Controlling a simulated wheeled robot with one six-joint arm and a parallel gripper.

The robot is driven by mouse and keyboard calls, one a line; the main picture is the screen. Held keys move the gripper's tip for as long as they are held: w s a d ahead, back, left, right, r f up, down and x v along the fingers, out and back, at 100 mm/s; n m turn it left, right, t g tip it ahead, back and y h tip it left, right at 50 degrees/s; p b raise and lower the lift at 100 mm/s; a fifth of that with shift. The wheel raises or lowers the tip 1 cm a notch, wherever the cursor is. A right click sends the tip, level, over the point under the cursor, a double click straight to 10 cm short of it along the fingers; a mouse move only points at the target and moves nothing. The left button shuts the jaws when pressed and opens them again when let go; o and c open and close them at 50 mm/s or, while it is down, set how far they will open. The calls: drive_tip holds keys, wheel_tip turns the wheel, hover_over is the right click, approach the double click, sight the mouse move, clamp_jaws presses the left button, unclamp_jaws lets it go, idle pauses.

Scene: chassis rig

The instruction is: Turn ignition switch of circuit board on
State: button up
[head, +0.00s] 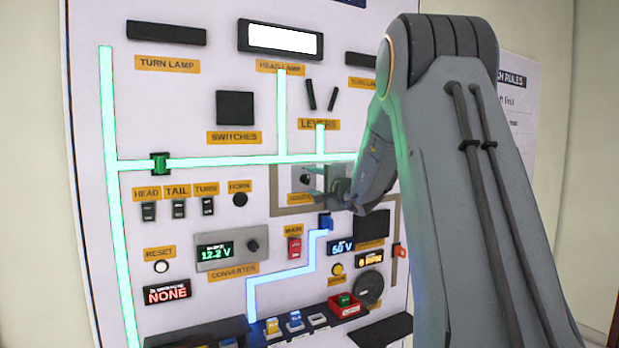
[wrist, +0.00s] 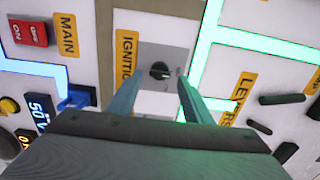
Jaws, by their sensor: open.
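The ignition switch is a black round knob (wrist: 160,71) on a grey plate, beside the orange IGNITION label (wrist: 124,57) in the wrist view. In the head view the switch plate (head: 304,178) is partly hidden by my gripper. My gripper (wrist: 153,98) is open, with its two fingers apart on either side of the knob as the wrist view shows it. Nothing is held between them. In the head view my gripper (head: 316,182) points left at the switch, close to the board. I cannot tell whether a finger touches the knob.
The board (head: 225,60) carries lit green and blue lines. The red MAIN switch (head: 294,248) and a blue connector (head: 325,221) are below the ignition. The levers (head: 321,95) are above. A shelf with colored blocks (head: 272,327) juts out at the bottom.

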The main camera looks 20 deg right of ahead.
sight(308, 180)
drive_tip(key=shift+w+p, duration=0.8)
drive_tip(key=shift+w, duration=1)
drive_tip(key=c, duration=1)
